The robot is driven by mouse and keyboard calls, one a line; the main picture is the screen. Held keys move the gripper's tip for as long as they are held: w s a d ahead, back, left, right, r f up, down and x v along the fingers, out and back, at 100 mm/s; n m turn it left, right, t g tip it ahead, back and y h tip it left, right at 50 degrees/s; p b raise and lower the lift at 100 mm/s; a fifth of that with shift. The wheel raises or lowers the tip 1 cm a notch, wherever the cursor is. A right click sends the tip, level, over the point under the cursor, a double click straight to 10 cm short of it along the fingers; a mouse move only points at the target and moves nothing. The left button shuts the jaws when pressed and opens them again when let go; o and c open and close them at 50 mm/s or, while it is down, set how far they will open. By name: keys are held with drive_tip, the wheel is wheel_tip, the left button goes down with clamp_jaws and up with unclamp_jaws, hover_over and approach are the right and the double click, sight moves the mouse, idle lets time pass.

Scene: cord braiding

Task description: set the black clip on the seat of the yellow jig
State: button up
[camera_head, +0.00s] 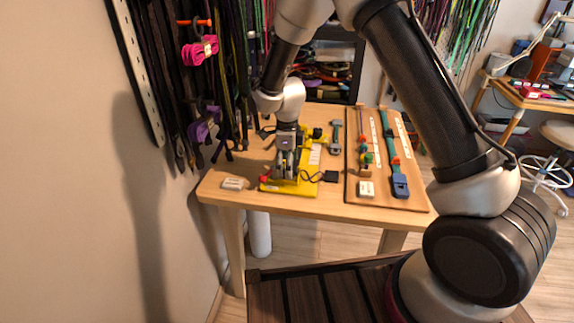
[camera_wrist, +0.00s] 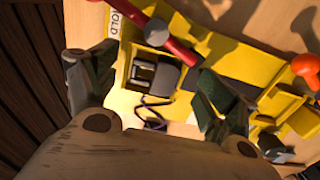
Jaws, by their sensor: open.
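The yellow jig (camera_head: 290,189) lies on the wooden table, and its yellow body (camera_wrist: 245,62) fills much of the wrist view. The black clip (camera_wrist: 166,76) shows in the wrist view at a square yellow part of the jig, with a thin dark cord running from it. I cannot tell whether it is fully down on the seat. My gripper (camera_head: 285,172) is over the jig, pointing down. In the wrist view its two fingers (camera_wrist: 155,92) are apart, on either side of the clip, with no visible grip on it. My gripper hides the jig's middle in the head view.
A red bar (camera_wrist: 178,48) with a grey knob crosses the jig close to the clip. An orange knob (camera_wrist: 305,68) stands to the right. A black block (camera_head: 330,176) with a cord lies at the jig's right. A board (camera_head: 376,187) with straps fills the table's right; a white label block (camera_head: 232,183) is left.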

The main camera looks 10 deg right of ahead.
wheel_tip(320, 180, up, 11)
drive_tip(key=s+d+r+n+t, duration=0.2)
drive_tip(key=s+d+r+n, duration=0.8)
drive_tip(key=s+d, duration=0.3)
drive_tip(key=s+d+r+n+t, duration=0.2)
drive_tip(key=s+d+r+n, duration=0.8)
drive_tip(key=s, duration=0.7)
drive_tip(key=d+n, duration=0.1)
drive_tip(key=d, duration=0.2)
drive_tip(key=shift+s+d+r+n, duration=0.2)
drive_tip(key=shift+d+r+n, duration=0.05)
drive_tip(key=shift+r+n, duration=0.1)
